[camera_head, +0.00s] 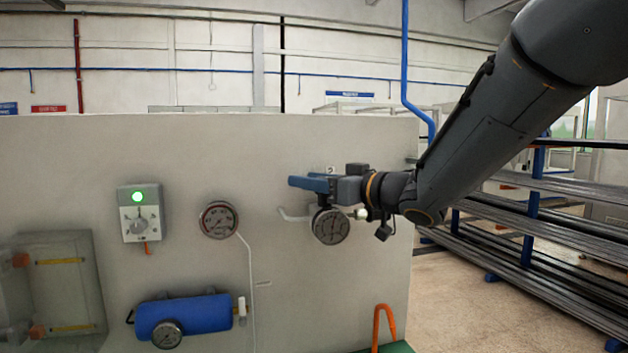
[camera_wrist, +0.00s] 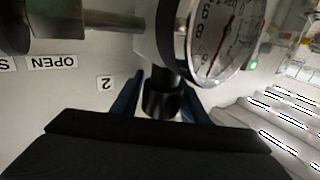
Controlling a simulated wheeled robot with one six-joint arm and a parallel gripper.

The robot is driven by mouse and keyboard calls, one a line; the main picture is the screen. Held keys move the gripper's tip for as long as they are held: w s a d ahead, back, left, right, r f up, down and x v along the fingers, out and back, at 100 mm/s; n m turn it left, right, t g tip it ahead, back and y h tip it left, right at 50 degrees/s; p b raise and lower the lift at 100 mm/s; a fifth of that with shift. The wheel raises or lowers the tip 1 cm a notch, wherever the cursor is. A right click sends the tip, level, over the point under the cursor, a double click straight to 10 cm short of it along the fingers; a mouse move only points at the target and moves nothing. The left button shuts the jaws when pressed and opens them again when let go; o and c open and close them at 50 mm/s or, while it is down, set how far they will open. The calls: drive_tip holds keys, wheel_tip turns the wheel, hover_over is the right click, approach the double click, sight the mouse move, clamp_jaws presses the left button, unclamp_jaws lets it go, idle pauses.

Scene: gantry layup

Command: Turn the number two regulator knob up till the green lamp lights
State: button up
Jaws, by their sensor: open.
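The number two regulator shows in the wrist view as a black knob (camera_wrist: 161,102) below a round metal gauge (camera_wrist: 222,40). An upside-down label "2" (camera_wrist: 105,83) is on the panel beside it. The knob lies between my two blue fingers; I cannot tell whether they touch it. In the head view my gripper (camera_head: 308,183) is open at the regulator, just above its gauge (camera_head: 331,226), and hides the knob. A green lamp (camera_head: 138,197) is lit on a grey box (camera_head: 130,228) at the left of the panel.
A second gauge (camera_head: 219,219) and a blue cylinder (camera_head: 184,317) are on the grey panel (camera_head: 280,140). A pale pipe (camera_wrist: 95,22) and an "OPEN" label (camera_wrist: 53,63) are near the regulator. Racks of long bars (camera_head: 530,215) stand at the right.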

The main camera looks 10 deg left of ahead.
drive_tip(key=shift+c, duration=0.4)
drive_tip(key=c, duration=0.7)
drive_tip(key=shift+w+d+m+t+h+b, duration=0.15)
drive_tip(key=shift+m+t+h+b, duration=0.1)
drive_tip(key=shift+m+t+h, duration=0.25)
drive_tip(key=shift+w+d+m+t+h+b, duration=0.1)
drive_tip(key=shift+m+t+h+b, duration=0.15)
drive_tip(key=shift+t, duration=0.35)
drive_tip(key=o, duration=0.7)
drive_tip(key=shift+o, duration=0.4)
drive_tip(key=shift+d, duration=0.1)
